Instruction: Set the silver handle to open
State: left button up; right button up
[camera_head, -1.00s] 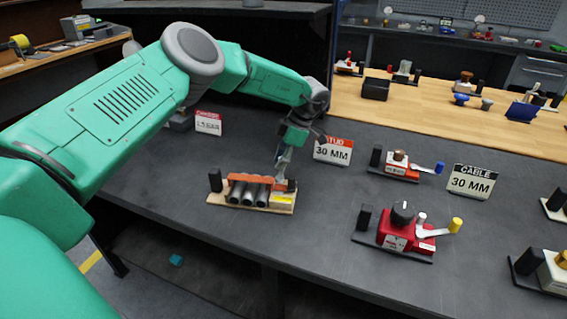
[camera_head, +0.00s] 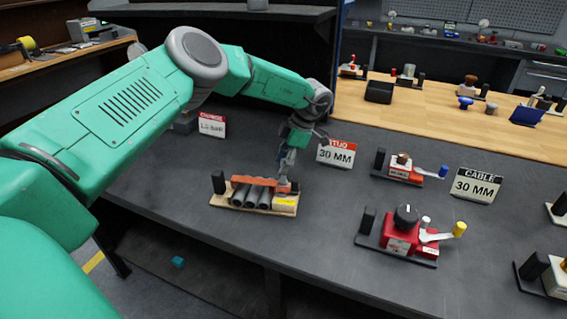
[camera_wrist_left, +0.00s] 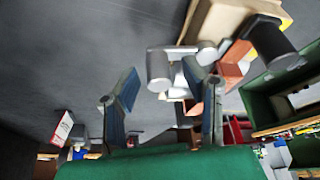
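A device with several grey cylinders under an orange bar (camera_head: 250,182) stands on a light wooden base (camera_head: 222,201) near the table's front edge. My left gripper (camera_head: 284,177) points down at the device's right end; contact cannot be told. In the left wrist view my left gripper (camera_wrist_left: 162,76) has its two blue-grey fingers spread apart. A silver, rounded part (camera_wrist_left: 158,66), possibly the silver handle, shows just beyond and between the fingertips. In the head view the gripper hides this part. My right gripper is in neither view.
A red device with a yellow-tipped lever (camera_head: 400,235) and one with a blue-tipped lever (camera_head: 405,170) stand to the right. Sign cards (camera_head: 336,153) (camera_head: 475,186) stand behind. The dark tabletop (camera_head: 320,210) between is clear.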

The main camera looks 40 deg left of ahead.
pick_arm(q)
jog(key=v, duration=1.2)
jog(key=shift+a+f, duration=0.1)
jog(key=shift+a, duration=0.05)
